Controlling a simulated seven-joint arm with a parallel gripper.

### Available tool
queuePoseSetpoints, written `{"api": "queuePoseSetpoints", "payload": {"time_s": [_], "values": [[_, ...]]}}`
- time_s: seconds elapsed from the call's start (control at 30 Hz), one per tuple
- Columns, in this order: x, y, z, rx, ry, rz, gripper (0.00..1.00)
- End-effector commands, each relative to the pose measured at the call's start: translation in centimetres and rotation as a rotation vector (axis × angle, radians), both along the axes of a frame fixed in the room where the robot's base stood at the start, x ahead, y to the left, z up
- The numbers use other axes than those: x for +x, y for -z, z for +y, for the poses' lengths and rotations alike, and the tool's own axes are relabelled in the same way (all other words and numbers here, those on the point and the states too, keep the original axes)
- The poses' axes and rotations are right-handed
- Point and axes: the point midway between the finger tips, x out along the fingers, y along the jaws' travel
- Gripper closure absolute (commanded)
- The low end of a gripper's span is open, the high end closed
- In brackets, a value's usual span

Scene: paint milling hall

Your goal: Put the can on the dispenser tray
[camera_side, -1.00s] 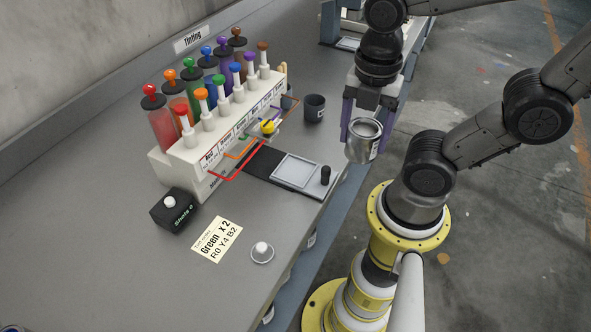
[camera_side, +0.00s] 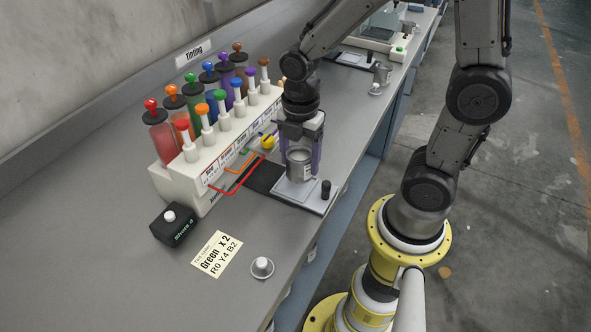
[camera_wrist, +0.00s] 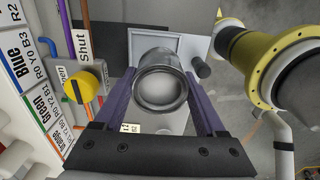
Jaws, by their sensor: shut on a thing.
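The can (camera_side: 299,172) is an open, empty-looking silver metal can with a pale label, held upright. My gripper (camera_side: 300,166) is shut on it, one purple finger on each side. The wrist view shows the can (camera_wrist: 160,93) from above between the fingers. The dispenser tray (camera_side: 285,194) is a light plate with a raised rim on a dark base, in front of the dispenser. The can is over the tray, very low; I cannot tell whether its bottom touches. The tray's rim (camera_wrist: 138,45) shows behind the can in the wrist view.
The dispenser (camera_side: 215,160) with several coloured canisters stands left of my gripper. A yellow knob (camera_side: 267,142) and coloured tubes are close by. A black post (camera_side: 325,189) stands at the tray's right end.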

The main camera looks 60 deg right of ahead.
Motion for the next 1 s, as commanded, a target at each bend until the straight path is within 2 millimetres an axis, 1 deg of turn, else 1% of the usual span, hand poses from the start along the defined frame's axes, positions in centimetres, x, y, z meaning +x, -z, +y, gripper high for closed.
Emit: {"api": "queuePoseSetpoints", "payload": {"time_s": [0.17, 0.2, 0.4, 0.5, 0.73, 0.87, 0.9, 0.93, 1.0], "values": [[0.8, 0.9, 0.0, 0.0, 0.0, -0.001, 0.93], [1.1, 1.3, 0.0, 0.0, 0.0, 0.001, 0.93], [1.0, 3.9, 0.0, 0.0, 0.0, 0.003, 0.93], [1.1, 4.3, 0.0, 0.0, 0.0, -0.002, 0.93], [1.1, 4.2, 0.0, 0.0, 0.0, -0.002, 0.93], [1.0, 4.6, 0.0, 0.0, 0.0, -0.001, 0.93], [1.0, 4.6, 0.0, 0.0, 0.0, -0.001, 0.2], [1.0, 4.5, 0.0, 0.0, 0.0, -0.001, 0.15], [1.0, 4.5, 0.0, 0.0, 0.0, -0.001, 0.15]]}}
